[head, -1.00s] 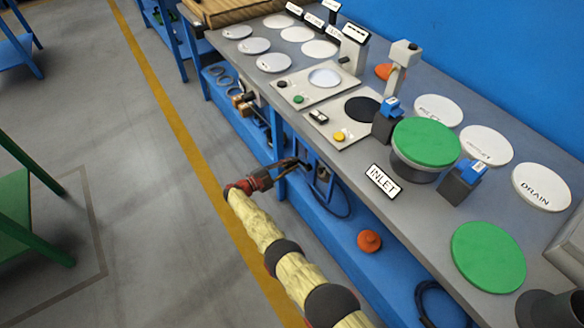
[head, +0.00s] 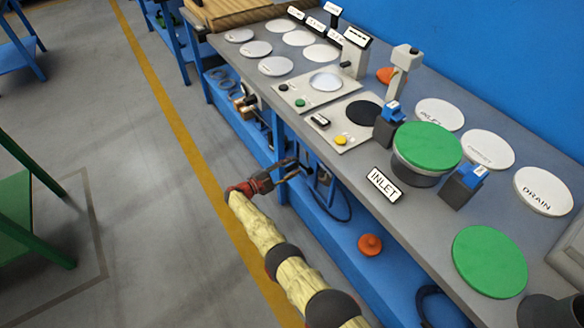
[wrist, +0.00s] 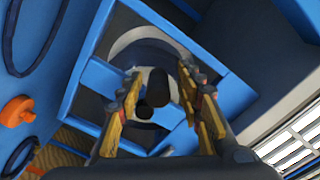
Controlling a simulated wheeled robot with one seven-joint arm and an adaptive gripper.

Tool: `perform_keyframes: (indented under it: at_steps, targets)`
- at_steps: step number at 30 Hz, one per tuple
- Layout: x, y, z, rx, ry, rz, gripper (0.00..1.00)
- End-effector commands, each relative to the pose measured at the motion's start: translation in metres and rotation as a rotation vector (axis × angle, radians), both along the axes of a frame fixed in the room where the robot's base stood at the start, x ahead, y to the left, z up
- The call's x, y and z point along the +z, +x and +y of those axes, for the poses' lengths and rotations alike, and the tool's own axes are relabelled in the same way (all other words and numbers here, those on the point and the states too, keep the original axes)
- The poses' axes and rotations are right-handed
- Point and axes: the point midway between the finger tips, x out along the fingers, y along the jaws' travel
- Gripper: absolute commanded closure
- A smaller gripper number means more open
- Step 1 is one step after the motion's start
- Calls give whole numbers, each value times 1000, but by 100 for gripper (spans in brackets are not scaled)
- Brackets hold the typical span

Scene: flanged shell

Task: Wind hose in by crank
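In the wrist view a blue square frame holds a round reel with a pale grey ring (wrist: 125,42). A short dark cylindrical crank handle (wrist: 160,88) stands out in front of the reel. My gripper (wrist: 161,82) is open, with one finger to each side of the handle; I cannot tell whether either touches it. In the head view my gripper (head: 293,170) is at the bench's front side, beside the blue frame (head: 322,180), which it partly hides.
The grey bench top (head: 375,225) above carries green discs, white discs and an INLET sign (head: 383,184). An orange knob-like part (head: 369,244) sits on the blue lower shelf (head: 335,235). Open floor (head: 130,200) lies to the left.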

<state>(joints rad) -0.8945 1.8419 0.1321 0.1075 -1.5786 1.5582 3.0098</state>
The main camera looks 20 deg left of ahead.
Motion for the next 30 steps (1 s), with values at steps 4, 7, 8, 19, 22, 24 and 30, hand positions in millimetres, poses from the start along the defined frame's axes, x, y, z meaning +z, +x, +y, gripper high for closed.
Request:
perform_keyframes:
  at_steps: [4, 7, 8, 19, 22, 24, 30]
  targets:
    - [-1, 0, 0, -1, 0, 1, 64]
    - [-1, -2, 1, 0, -1, 1, 64]
    - [-1, -3, 2, 0, -1, 1, 64]
    - [-1, -41, 32, 2, -1, 1, 64]
    - [-1, -52, 41, 2, -1, 1, 64]
    - [-2, -57, 45, 1, -2, 1, 64]
    - [-1, -59, 46, -1, -1, 1, 64]
